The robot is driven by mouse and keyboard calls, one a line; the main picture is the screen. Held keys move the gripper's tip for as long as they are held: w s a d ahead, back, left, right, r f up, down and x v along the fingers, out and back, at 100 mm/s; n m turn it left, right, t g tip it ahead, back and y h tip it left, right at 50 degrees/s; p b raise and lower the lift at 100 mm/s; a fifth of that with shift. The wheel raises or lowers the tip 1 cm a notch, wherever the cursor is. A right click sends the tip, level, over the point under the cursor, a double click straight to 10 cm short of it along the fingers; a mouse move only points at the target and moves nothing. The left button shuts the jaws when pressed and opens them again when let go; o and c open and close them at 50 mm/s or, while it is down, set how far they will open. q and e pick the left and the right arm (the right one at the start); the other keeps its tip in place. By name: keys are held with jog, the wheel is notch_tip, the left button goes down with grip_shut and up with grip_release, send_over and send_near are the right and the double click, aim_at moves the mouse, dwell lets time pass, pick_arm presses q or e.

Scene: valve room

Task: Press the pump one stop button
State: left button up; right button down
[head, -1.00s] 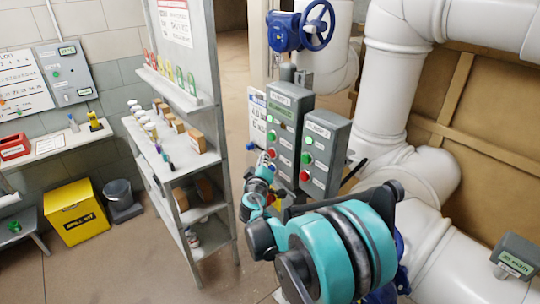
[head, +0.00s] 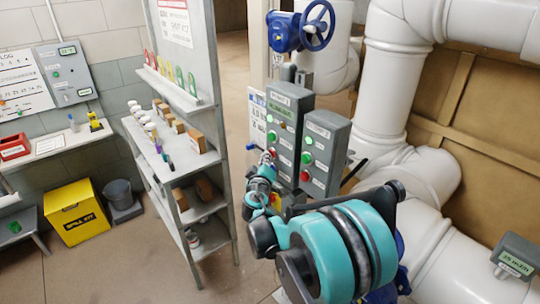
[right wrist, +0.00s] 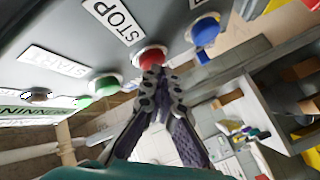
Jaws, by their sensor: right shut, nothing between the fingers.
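Two grey control boxes stand side by side in the head view, a left one (head: 291,104) and a right one (head: 327,136); their name labels are too small to read. My right gripper (head: 268,157) is at the left box's lower buttons and partly hides them. In the right wrist view, my right gripper (right wrist: 155,72) is shut and empty. Its tips are at the red button (right wrist: 149,56), beside the STOP label (right wrist: 113,17). They overlap its lower edge; I cannot tell whether it is pressed in. My left gripper is not in view.
A green button (right wrist: 105,85) by the START label and a blue button (right wrist: 205,29) flank the red one. A shelf rack (head: 200,150) stands left of the boxes. White pipes (head: 390,90) and a blue valve wheel (head: 317,25) are close by.

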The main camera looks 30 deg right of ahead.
jog(key=shift+d, duration=0.15)
dwell(0.4)
jog(key=shift+a, duration=0.9)
jog(key=a, duration=0.5)
jog(key=shift+s, duration=0.25)
dwell(0.5)
